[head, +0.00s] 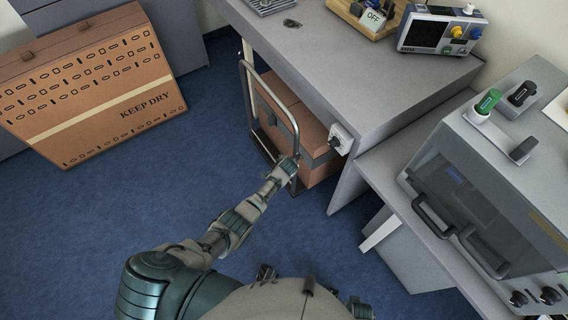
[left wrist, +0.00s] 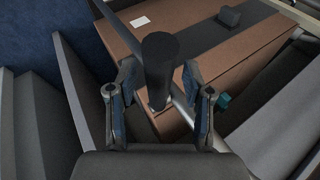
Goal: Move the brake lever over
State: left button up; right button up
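A thick black cylindrical grip (left wrist: 160,62), which looks like the brake lever, stands between the fingers of my left gripper (left wrist: 161,118) in the left wrist view. Its end faces the camera. The fingers are open, with a visible gap on each side of the grip. In the head view my left gripper (head: 291,162) is at the lower end of the cart's bent metal handle (head: 288,112). It hides the grip there. My right gripper is not in view.
A brown box (head: 285,100) sits beside the cart handle and under the grey table (head: 330,70). A grey cabinet with handles (head: 480,170) stands at right. A KEEP DRY carton (head: 100,85) is at left. Blue floor (head: 170,185) is open between them.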

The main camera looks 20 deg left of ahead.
pick_arm(q)
jog(key=shift+s+r, duration=0.15)
jog(key=shift+s+r, duration=0.35)
jog(key=shift+r, duration=0.1)
jog(key=v, duration=1)
jog(key=shift+d+r, duration=0.2)
jog(key=shift+d, duration=0.05)
jog(key=s+f+n+g+h, duration=0.1)
jog(key=s+f+n+g, duration=0.15)
jog(key=s+f, duration=1.3)
jog(key=s+a+f+n+g+h, duration=0.1)
jog(key=s+f, duration=0.4)
jog(key=s, duration=0.7)
jog(key=s+a+f+n+g, duration=0.1)
jog(key=s+f+n, duration=0.3)
jog(key=s, duration=0.7)
jog(key=shift+s+a+f+h, duration=0.4)
jog(key=shift+a+f, duration=0.1)
jog(key=shift+f, duration=0.2)
